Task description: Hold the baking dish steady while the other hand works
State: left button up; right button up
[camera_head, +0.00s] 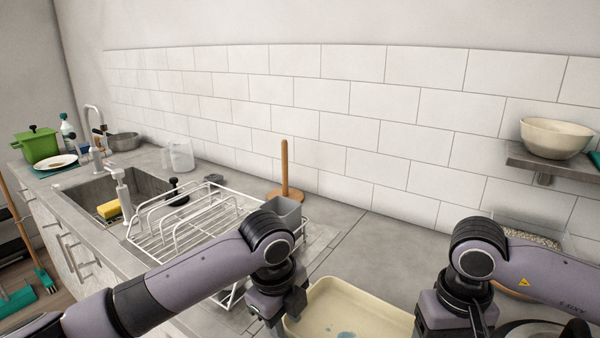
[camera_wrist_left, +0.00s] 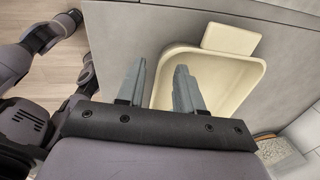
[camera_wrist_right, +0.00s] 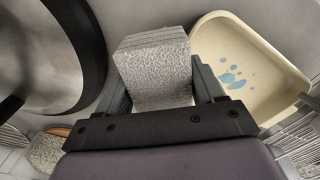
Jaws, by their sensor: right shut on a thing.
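The cream baking dish (camera_head: 330,296) sits on the grey counter at the bottom of the head view. It also shows in the left wrist view (camera_wrist_left: 226,74) and the right wrist view (camera_wrist_right: 262,52), with light blue spots (camera_wrist_right: 232,78) on its inside floor. My left gripper (camera_wrist_left: 160,68) is open at the dish's side, its fingers apart with the dish's rim showing between them. Contact with the rim cannot be told. My right gripper (camera_wrist_right: 160,72) is shut on a grey speckled block (camera_wrist_right: 155,50), held beside the dish. Both gripper tips are cut off or hidden in the head view.
A white wire rack (camera_head: 180,232) with a grey cup (camera_head: 284,212) stands left of the dish, near a wooden holder (camera_head: 285,172). A round dark-rimmed pan or lid (camera_wrist_right: 45,60) lies on the dish's other side. Clear counter (camera_head: 385,245) lies behind the dish.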

pick_arm(q)
jog(key=shift+w+d+f, duration=0.15)
jog(key=shift+f, duration=1.1)
grip_shut()
dwell(1.5)
